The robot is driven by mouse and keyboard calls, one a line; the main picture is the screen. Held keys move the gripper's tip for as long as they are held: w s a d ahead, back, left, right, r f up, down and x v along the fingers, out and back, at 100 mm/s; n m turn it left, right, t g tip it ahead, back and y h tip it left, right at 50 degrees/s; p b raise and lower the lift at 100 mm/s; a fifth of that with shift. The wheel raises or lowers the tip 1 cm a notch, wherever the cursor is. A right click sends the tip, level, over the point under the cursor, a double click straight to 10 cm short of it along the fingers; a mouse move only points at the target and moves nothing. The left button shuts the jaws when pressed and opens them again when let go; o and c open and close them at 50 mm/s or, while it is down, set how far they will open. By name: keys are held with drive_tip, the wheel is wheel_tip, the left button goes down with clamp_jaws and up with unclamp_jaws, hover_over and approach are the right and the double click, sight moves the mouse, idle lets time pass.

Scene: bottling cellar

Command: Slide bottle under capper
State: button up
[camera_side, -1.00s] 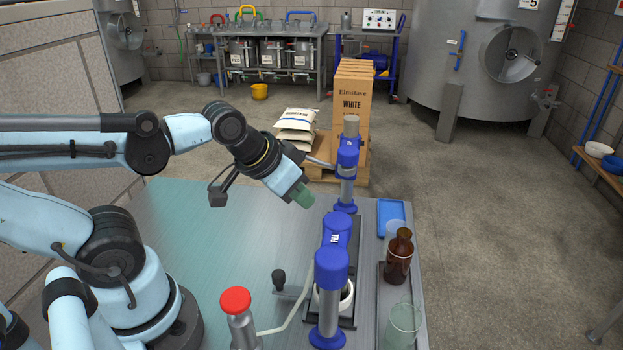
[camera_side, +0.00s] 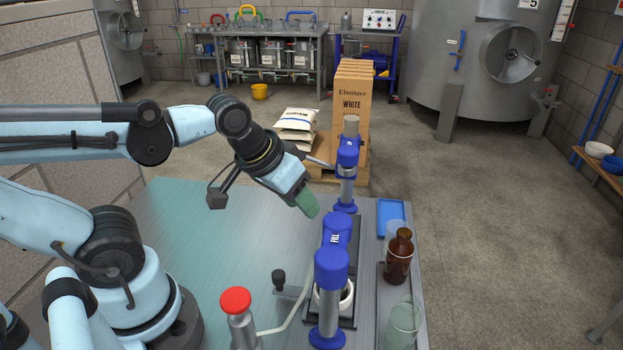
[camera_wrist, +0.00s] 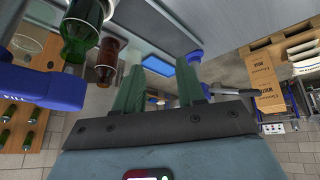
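My gripper (camera_side: 306,204) has green fingers and is above the steel table, left of the blue stands. In the wrist view my gripper (camera_wrist: 160,90) is open, with nothing between its fingers. A blue stand with a lever (camera_side: 347,162), which looks like the capper, is just right of and beyond the fingertips. A blue stand marked FILL (camera_side: 336,232) is nearer the camera; it also shows in the wrist view (camera_wrist: 35,92). A green bottle (camera_wrist: 80,35) is beside it there; I cannot pick it out in the side view. A brown bottle (camera_side: 398,260) stands upright at the right.
A blue tray (camera_side: 391,214) lies behind the brown bottle. A clear glass vessel (camera_side: 404,326) is at the front right edge. A red-topped post (camera_side: 238,305) stands at the front. The left part of the table (camera_side: 200,235) is clear.

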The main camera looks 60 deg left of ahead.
sight(278, 273)
drive_tip(key=shift+o, duration=0.7)
drive_tip(key=s+d+r+n+g, duration=0.2)
drive_tip(key=s+d+n+g, duration=0.1)
drive_tip(key=s+n+g, duration=0.2)
drive_tip(key=s+n, duration=0.1)
drive_tip(key=n, duration=0.1)
drive_tip(key=shift+n, duration=0.4)
drive_tip(key=shift+n+g, duration=0.3)
drive_tip(key=shift+n, duration=0.3)
drive_tip(key=shift+s+d+f, duration=0.1)
drive_tip(key=shift+s+f, duration=0.1)
drive_tip(key=shift+f, duration=2.65)
drive_tip(key=shift+s+d+f, duration=0.1)
drive_tip(key=shift+s+f, duration=0.05)
drive_tip(key=shift+f, duration=2.7)
clamp_jaws()
